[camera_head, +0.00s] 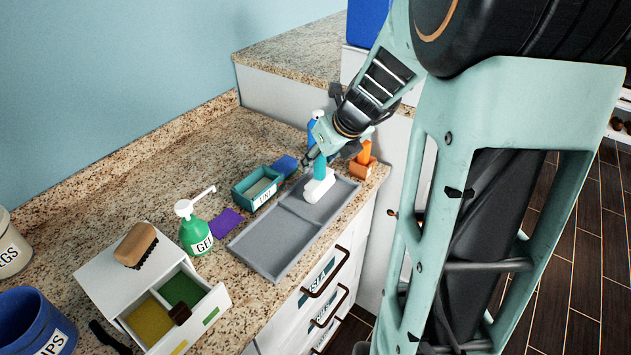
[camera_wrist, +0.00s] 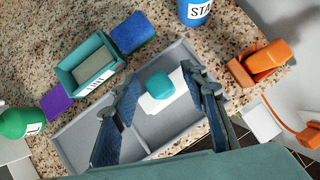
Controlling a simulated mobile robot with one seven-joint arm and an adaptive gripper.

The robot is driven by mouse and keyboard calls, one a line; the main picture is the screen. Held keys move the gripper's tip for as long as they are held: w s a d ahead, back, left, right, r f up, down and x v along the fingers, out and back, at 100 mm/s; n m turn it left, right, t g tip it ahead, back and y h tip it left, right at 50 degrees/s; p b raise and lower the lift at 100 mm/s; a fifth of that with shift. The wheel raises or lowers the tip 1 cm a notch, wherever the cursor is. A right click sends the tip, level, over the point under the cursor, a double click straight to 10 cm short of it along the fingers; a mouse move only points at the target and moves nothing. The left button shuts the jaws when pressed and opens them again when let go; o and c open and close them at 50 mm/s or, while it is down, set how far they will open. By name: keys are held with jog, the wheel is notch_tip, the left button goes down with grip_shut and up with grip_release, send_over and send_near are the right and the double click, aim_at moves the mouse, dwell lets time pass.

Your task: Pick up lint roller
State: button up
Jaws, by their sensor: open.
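The lint roller stands upright in the right compartment of the grey tray, its teal handle (camera_head: 320,166) up and its white roller (camera_head: 317,189) down. In the wrist view I look down on the teal handle end (camera_wrist: 160,85) with the white roller (camera_wrist: 152,104) below it. My gripper (camera_wrist: 163,92) is open, with one finger on each side of the handle in the picture. In the head view my gripper (camera_head: 317,155) is at the handle's upper end. Contact cannot be made out.
The grey tray (camera_head: 262,245) has an empty left compartment. A teal LINT box (camera_head: 241,190), blue sponge (camera_wrist: 133,33), purple cloth (camera_head: 226,222) and green GEL bottle (camera_head: 195,236) stand left. A blue bottle (camera_wrist: 195,10) and orange object (camera_head: 363,162) are close behind and right.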

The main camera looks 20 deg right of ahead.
jog(key=shift+r, duration=0.1)
grip_shut()
dwell(0.4)
